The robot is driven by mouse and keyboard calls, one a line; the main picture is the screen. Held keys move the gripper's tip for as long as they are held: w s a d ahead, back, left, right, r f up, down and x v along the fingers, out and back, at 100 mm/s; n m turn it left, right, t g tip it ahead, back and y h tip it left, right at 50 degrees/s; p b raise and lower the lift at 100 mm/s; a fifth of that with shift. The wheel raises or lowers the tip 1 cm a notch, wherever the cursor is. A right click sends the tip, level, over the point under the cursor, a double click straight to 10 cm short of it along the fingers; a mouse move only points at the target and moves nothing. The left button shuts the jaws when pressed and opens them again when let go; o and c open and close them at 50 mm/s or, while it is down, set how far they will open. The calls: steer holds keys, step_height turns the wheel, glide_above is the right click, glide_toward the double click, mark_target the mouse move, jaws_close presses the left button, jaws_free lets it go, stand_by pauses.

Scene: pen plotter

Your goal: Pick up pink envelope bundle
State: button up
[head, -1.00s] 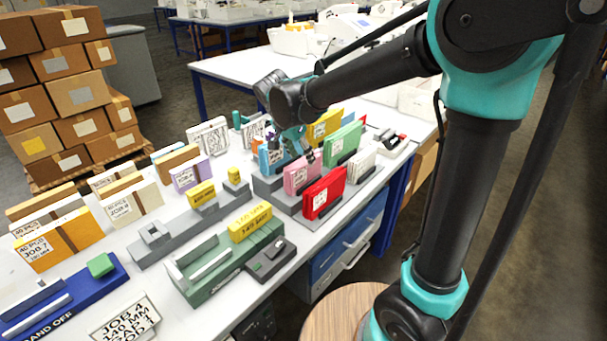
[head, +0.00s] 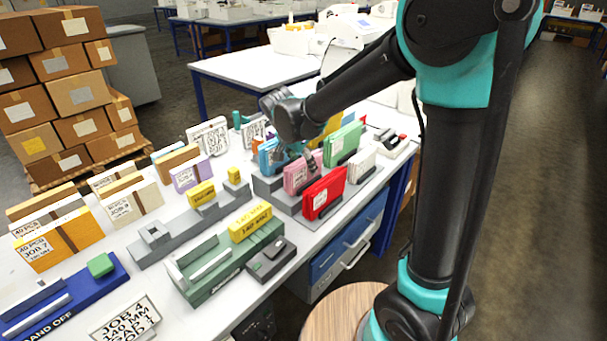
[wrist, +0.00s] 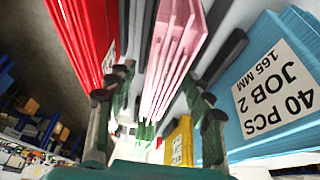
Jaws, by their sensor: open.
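The pink envelope bundle (head: 294,179) stands upright in the grey rack, between the red bundle and the blue bundle. In the wrist view the pink bundle (wrist: 172,55) shows edge-on, as several thin sheets. My gripper (head: 304,156) is at the pink bundle, partly hiding its upper part in the head view. In the wrist view my gripper (wrist: 156,112) is open, with one finger on each side of the pink bundle and a visible gap at both sides. I cannot tell whether either finger touches it.
The red bundle (wrist: 85,30) is close beside the left finger, and the blue JOB 2 bundle (wrist: 272,85) is to the right. Green (head: 342,142) and white (head: 359,166) bundles stand nearby in the rack. A yellow bundle (wrist: 180,142) shows beyond the fingers.

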steer(key=shift+f, duration=0.15)
jaws_close()
stand_by(0.4)
